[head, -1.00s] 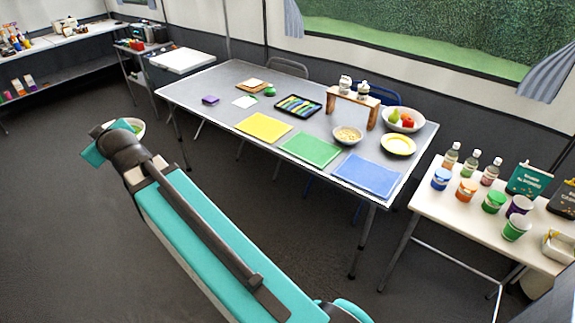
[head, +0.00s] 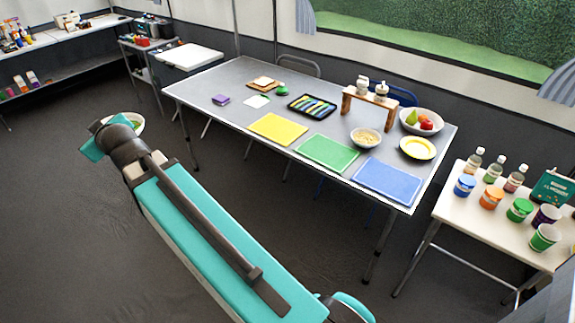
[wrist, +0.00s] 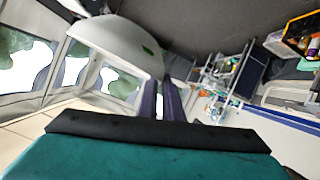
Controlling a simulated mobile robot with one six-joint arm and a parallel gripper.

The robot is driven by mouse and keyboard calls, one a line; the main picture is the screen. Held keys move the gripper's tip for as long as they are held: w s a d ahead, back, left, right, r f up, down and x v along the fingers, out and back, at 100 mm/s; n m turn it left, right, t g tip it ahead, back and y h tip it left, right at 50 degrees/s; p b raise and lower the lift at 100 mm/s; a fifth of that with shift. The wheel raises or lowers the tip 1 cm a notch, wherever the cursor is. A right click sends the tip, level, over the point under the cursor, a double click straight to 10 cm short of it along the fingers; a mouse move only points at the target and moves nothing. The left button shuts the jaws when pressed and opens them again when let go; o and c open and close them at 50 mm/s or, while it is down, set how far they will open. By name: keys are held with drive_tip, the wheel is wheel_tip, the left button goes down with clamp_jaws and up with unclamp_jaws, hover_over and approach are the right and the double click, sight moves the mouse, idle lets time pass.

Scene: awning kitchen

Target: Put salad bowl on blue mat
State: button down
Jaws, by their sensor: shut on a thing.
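The salad bowl (head: 137,125), white with green contents, shows behind the end of my arm at the left of the head view. In the wrist view the underside of the pale bowl (wrist: 112,42) fills the upper left, with a small green patch at its edge. My gripper (wrist: 160,98) is shut on the bowl's rim, its two dark fingers at the bowl's right side. The fingers are hidden by my arm in the head view. The blue mat (head: 388,181) lies flat and bare at the near right corner of the grey table.
On the table (head: 215,85), a green mat (head: 327,152) and yellow mat (head: 278,129) lie left of the blue one. A grain bowl (head: 366,138), yellow plate (head: 418,148) and fruit bowl (head: 422,122) stand behind it. A side table (head: 455,203) holds bottles and cups. Dark floor is clear.

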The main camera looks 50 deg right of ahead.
drive_tip(key=shift+w+r, duration=0.1)
drive_tip(key=shift+w, duration=0.2)
drive_tip(key=shift+d, duration=0.1)
drive_tip(key=shift+d, duration=0.45)
drive_tip(key=s+d+f+m+g+h+p, duration=0.1)
drive_tip(key=s+d+f+m+h, duration=0.3)
drive_tip(key=d, duration=0.8)
drive_tip(key=s+d+f+m+g+h+p, duration=0.1)
drive_tip(key=s+d+f+m+h, duration=0.15)
drive_tip(key=d+f, duration=0.7)
drive_tip(key=s+d+f+m+g+h+p, duration=0.1)
drive_tip(key=s+d+m+g+h, duration=0.2)
drive_tip(key=d, duration=1.2)
drive_tip(key=s+d+f+m+g+h+p, duration=0.1)
drive_tip(key=s+d+f, duration=0.3)
drive_tip(key=s+d, duration=0.4)
drive_tip(key=s+d+f+m+g+h+p, duration=0.1)
drive_tip(key=s+d+f, duration=0.4)
drive_tip(key=s, duration=0.9)
drive_tip(key=s+d+f+m+g+h+p, duration=0.2)
drive_tip(key=s+d+f, duration=0.3)
drive_tip(key=s+d, duration=0.6)
drive_tip(key=shift+s+d+m+g, duration=0.4)
drive_tip(key=shift+m+g, duration=0.45)
drive_tip(key=shift+g, duration=0.05)
